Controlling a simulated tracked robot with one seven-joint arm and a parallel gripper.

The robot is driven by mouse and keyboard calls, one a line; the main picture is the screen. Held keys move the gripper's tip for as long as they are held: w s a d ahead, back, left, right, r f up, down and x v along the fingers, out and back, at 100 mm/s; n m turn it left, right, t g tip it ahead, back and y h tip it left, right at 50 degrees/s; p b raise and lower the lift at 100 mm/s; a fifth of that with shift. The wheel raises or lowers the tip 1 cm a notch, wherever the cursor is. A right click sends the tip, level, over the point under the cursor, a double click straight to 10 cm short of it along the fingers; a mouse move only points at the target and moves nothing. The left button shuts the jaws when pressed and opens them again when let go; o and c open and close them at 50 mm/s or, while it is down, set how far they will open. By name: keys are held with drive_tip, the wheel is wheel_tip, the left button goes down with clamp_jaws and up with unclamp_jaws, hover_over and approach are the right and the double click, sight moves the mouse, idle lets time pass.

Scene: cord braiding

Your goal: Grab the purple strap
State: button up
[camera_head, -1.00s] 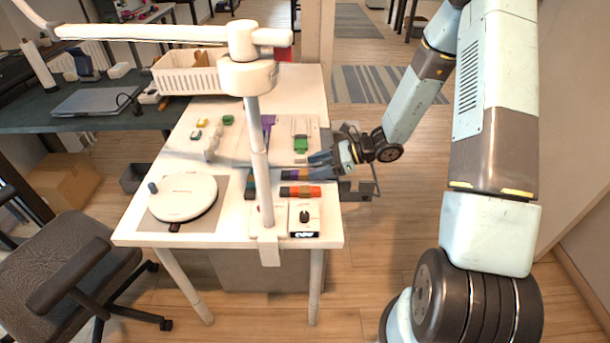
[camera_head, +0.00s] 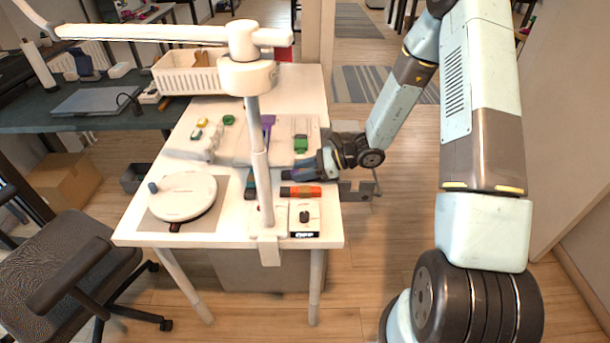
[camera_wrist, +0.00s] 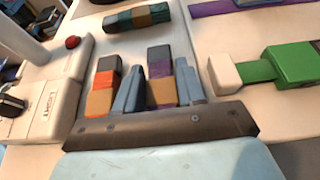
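The purple strap (camera_wrist: 160,66), a short block with dark grey, purple and tan bands, lies on the white table. In the wrist view it lies between the two fingers of my gripper (camera_wrist: 158,88), one finger on each side. The fingers look open, with a narrow gap at the left one; contact at the right one is unclear. In the head view my gripper (camera_head: 308,168) is low over the table's right side and largely hides this strap. An orange strap (camera_wrist: 102,86) lies just outside the left finger. It also shows in the head view (camera_head: 301,191).
A teal and tan strap (camera_wrist: 138,17) lies beyond. A green clip (camera_wrist: 292,63) is at the right, and a white device with a red button (camera_wrist: 72,42) at the left. A white lamp post (camera_head: 258,160) stands left of my gripper, near a round turntable (camera_head: 184,197).

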drive_tip(key=c, duration=0.5)
drive_tip(key=shift+r, duration=0.1)
drive_tip(key=shift+c, duration=0.2)
